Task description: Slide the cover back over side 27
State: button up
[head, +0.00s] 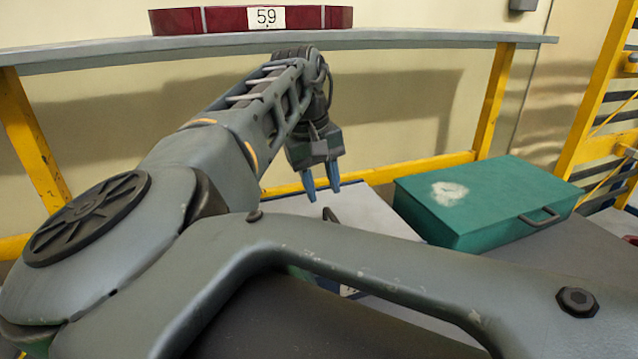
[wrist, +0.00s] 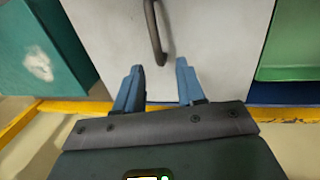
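A flat pale grey cover (head: 372,214) lies low behind my arm, beside a green box. In the wrist view the cover (wrist: 215,35) fills the middle and carries a dark curved handle (wrist: 152,28). The handle also shows in the head view (head: 330,215), just below my fingers. My gripper (head: 320,190) points down with two blue fingers apart and nothing between them in the head view. In the wrist view my gripper (wrist: 159,70) is open, with the handle's near end close to the gap between the fingertips. No number 27 is readable; my arm hides much of the cover.
A closed green box (head: 480,200) with a handle stands right of the cover. A grey shelf (head: 420,40) on yellow posts bears a dark red piece (head: 335,17) marked 59 above my gripper. A light green container (wrist: 291,45) is at the right of the wrist view.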

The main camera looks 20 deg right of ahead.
aim_at(329, 211)
jog(key=shift+d+f, duration=0.2)
jog(key=shift+f, duration=0.55)
jog(key=shift+d+f, duration=0.25)
jog(key=shift+f, duration=0.55)
jog(key=shift+d+f, duration=0.2)
jog(key=shift+f, duration=0.55)
grip_shut()
